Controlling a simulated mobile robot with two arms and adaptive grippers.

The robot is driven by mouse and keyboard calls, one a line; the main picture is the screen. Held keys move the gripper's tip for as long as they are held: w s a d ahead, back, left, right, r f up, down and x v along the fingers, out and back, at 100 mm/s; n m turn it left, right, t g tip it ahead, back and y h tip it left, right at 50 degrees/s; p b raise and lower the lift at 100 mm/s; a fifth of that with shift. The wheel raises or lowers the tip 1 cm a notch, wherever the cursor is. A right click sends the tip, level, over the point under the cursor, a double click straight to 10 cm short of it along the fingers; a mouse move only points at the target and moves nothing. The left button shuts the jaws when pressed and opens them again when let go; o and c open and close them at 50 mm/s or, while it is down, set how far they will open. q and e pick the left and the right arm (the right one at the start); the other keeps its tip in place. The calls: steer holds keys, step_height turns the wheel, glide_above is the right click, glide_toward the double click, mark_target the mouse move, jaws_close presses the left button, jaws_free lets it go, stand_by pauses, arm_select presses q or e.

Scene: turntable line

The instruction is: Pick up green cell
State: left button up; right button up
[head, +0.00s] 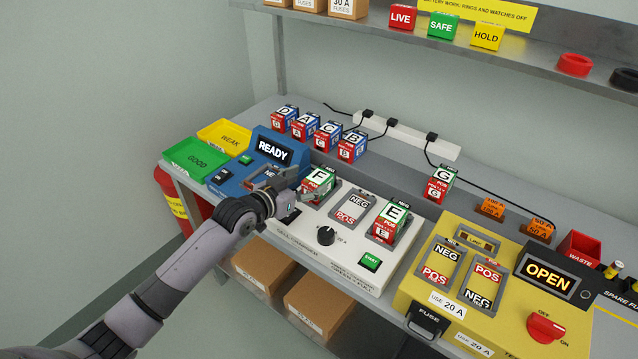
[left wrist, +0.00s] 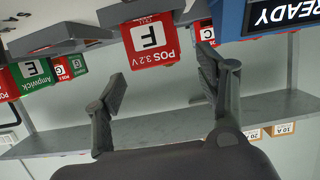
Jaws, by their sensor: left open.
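Green-topped cells with red fronts stand on the bench. Cell F (head: 318,184) sits in the left bay of the white cell charger (head: 290,226). Cell E (head: 391,220) sits in its right bay; the middle bay is empty. Cell G (head: 440,182) stands at the back near a cable. My left gripper (head: 284,190) is open and empty, just left of cell F. In the left wrist view, cell F (left wrist: 151,38) appears upside-down beyond the open fingers (left wrist: 163,88), apart from them. Cell E (left wrist: 35,76) and cell G (left wrist: 69,67) show at the left there. My right gripper is not in view.
Blue-sided cells D, A, C and B (head: 327,134) stand behind the blue READY tester (head: 255,160). Green GOOD (head: 195,158) and yellow WEAK (head: 225,134) trays lie left. A yellow OPEN tester (head: 480,265) stands right. A shelf (head: 510,60) overhangs the back.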

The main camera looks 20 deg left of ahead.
mark_target(316, 178)
arm_select(q)
steer(key=x, duration=0.4)
steer(key=shift+w+d+f, duration=0.15)
steer(key=shift+c, duration=0.5)
jaws_close()
stand_by(0.5)
